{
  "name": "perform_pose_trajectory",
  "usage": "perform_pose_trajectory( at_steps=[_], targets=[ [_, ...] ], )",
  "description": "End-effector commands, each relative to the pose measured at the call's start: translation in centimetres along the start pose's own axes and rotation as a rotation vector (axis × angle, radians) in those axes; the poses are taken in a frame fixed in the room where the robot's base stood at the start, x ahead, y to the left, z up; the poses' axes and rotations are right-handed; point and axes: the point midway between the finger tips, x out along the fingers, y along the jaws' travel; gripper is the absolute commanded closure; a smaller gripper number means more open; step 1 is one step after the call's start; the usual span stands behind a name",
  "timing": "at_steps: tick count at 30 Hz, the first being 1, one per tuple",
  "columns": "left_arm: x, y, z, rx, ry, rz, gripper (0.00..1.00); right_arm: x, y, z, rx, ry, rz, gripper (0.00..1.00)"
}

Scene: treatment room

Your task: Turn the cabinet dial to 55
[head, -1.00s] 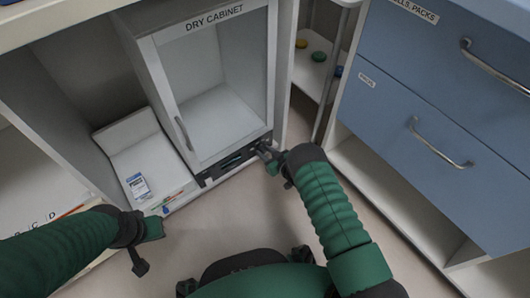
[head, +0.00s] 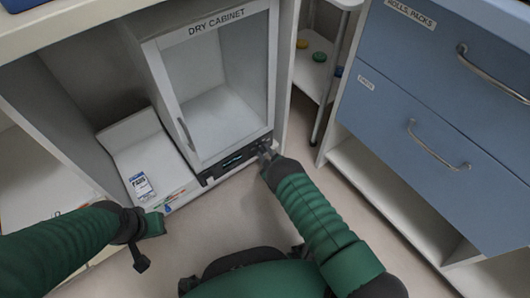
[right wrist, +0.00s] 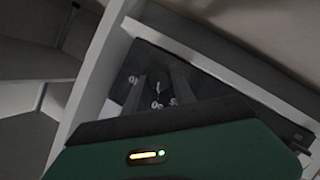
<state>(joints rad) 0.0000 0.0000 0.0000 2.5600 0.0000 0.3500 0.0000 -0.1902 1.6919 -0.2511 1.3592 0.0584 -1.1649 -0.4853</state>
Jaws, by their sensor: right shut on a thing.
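The dry cabinet (head: 158,82) stands upright with its glass door closed. Its dark control panel (head: 238,159), with a lit display, runs along the bottom below the door. My right gripper (head: 266,151) is at the right end of this panel, shut on the dial, which its fingers mostly hide. In the right wrist view the fingers (right wrist: 163,92) reach onto the dark panel (right wrist: 128,80), with a few white scale numbers partly visible around them. The dial's setting cannot be read. My left gripper (head: 150,226) hangs empty at the lower left, away from the cabinet; its jaw opening is unclear.
Blue drawers (head: 420,110) with metal handles are on the right. A trolley shelf (head: 315,75) with coloured round items stands between. The floor in front is clear.

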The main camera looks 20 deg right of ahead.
Motion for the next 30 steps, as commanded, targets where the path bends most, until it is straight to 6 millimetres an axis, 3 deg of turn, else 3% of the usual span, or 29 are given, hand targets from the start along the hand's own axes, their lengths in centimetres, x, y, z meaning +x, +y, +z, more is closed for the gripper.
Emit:
perform_pose_trajectory(
  at_steps=[18,30],
  targets=[
    [3.0,0.0,0.7,0.0,0.0,0.0,1.0,0.1,-1.1,0.4,-0.496,0.002,0.198,1.0],
    [4.0,0.0,0.9,0.0,0.0,0.0,1.0,0.1,-1.1,0.3,-0.643,0.003,0.258,1.0]
  ],
)
